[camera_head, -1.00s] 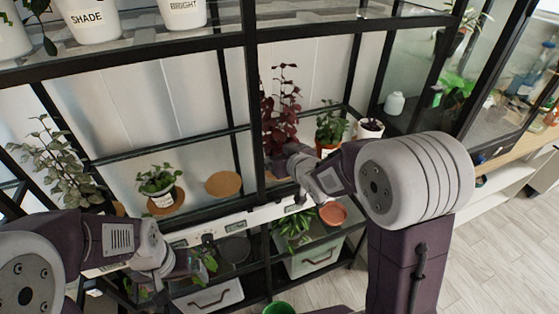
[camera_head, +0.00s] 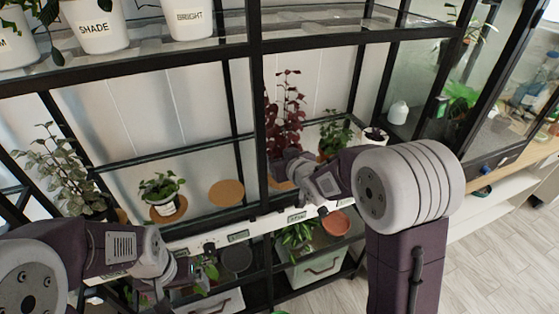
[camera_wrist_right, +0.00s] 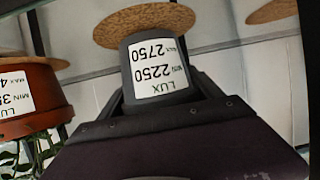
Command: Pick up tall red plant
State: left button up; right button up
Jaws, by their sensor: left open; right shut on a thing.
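The tall red plant (camera_head: 286,112), with dark red leaves, stands upright on the middle shelf, just right of the black post. In the right wrist view its dark grey pot (camera_wrist_right: 130,72) has a white label reading LUX MIN 2250 MAX 2750. The pot's base appears to meet a round cork mat (camera_wrist_right: 117,24). My right gripper (camera_head: 284,170) is shut on this pot, one finger on each side. The arm hides most of the pot in the head view. My left gripper (camera_head: 190,272) is open, low at the left, in front of the lower shelf and away from the red plant.
A green plant (camera_head: 335,132) and a small white pot (camera_head: 374,136) stand close right of the red plant. Left of the post are an empty cork mat (camera_head: 226,193), a small potted plant (camera_head: 160,188) and a taller leafy plant (camera_head: 65,170). Black shelf bars (camera_head: 255,110) frame the space.

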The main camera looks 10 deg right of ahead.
aim_at(278, 154)
notch_tip(278, 154, up, 4)
jog(key=shift+f+p, duration=0.25)
jog(key=shift+p, duration=0.25)
jog(key=s+d+r+p, duration=0.5)
jog(key=s+d+r, duration=0.1)
jog(key=s, duration=0.3)
jog(key=shift+d+r, duration=0.35)
jog(key=shift+d, duration=0.25)
